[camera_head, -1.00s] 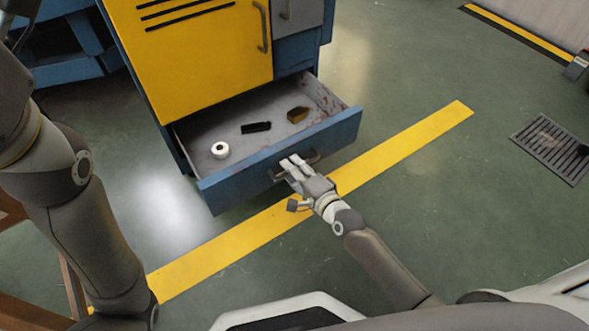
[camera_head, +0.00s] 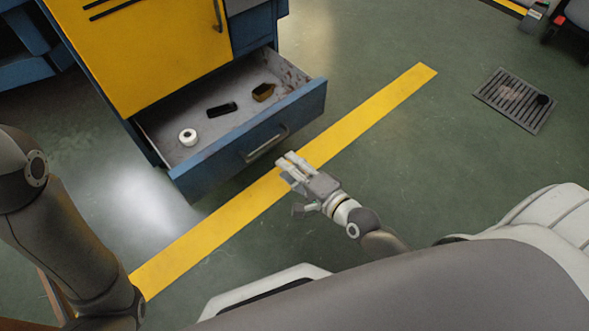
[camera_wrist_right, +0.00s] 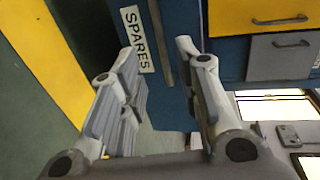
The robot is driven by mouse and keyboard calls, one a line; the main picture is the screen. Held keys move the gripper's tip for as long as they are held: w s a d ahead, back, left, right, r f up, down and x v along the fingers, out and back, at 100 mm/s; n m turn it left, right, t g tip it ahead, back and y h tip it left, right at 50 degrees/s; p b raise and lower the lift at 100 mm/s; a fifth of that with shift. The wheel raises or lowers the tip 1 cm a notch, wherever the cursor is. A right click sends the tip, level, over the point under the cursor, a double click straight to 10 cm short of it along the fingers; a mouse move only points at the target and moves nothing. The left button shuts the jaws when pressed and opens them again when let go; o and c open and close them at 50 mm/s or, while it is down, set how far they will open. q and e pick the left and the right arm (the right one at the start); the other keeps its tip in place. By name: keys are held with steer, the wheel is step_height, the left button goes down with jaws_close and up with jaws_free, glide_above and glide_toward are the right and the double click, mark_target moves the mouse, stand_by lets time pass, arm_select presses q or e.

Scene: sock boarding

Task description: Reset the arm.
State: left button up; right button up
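My right gripper (camera_head: 284,163) is in front of the open blue drawer (camera_head: 250,150), a little apart from its handle (camera_head: 265,143). In the right wrist view the gripper (camera_wrist_right: 157,52) has its fingers spread with nothing gripped. The drawer's handle (camera_wrist_right: 161,42) shows beyond the fingertips, beside a label reading SPARES (camera_wrist_right: 137,40). My left arm (camera_head: 65,240) comes down the left side of the head view; its gripper does not show.
The drawer holds a white roll (camera_head: 188,137), a black item (camera_head: 222,109) and a brownish item (camera_head: 263,92). The yellow cabinet front (camera_head: 140,50) rises above it. A yellow floor stripe (camera_head: 375,105) and a floor grate (camera_head: 515,98) lie right of the drawer.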

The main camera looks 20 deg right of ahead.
steer(key=shift+s+d+r, duration=0.15)
steer(key=shift+s+d, duration=0.05)
steer(key=shift+s, duration=0.35)
